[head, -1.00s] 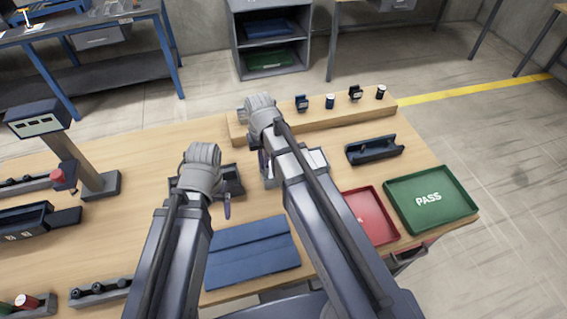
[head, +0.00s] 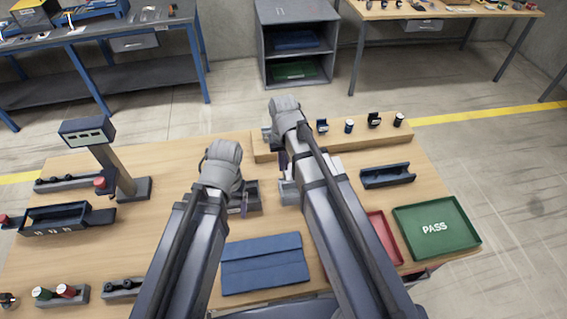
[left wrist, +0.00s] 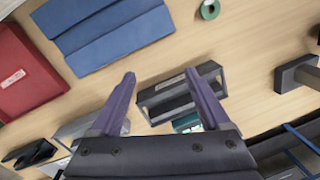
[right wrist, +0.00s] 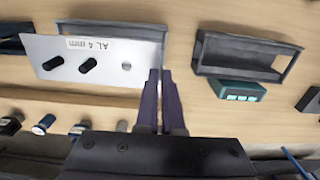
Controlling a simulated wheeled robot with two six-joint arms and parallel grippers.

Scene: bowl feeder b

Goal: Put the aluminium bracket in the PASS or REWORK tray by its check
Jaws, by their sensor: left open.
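The aluminium bracket (right wrist: 105,72), a pale plate marked "AL 4 mm" with two dark round features and a grey one, shows in the right wrist view. My right gripper (right wrist: 160,72) is shut on its right end, in front of a dark fixture (right wrist: 150,30). In the head view my right arm hides most of it. My left gripper (left wrist: 165,78) is open and empty above another dark fixture (left wrist: 150,104) with a teal display (left wrist: 187,122). The green PASS tray (head: 460,246) stands at the right. The red tray (head: 376,220) beside it is partly hidden by my right arm.
A blue mat (head: 264,264) lies at the front of the table. A raised wooden ledge (head: 340,140) with small parts runs along the back. A dark holder (head: 388,176) stands behind the trays. A post with a display box (head: 86,130) stands at the left.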

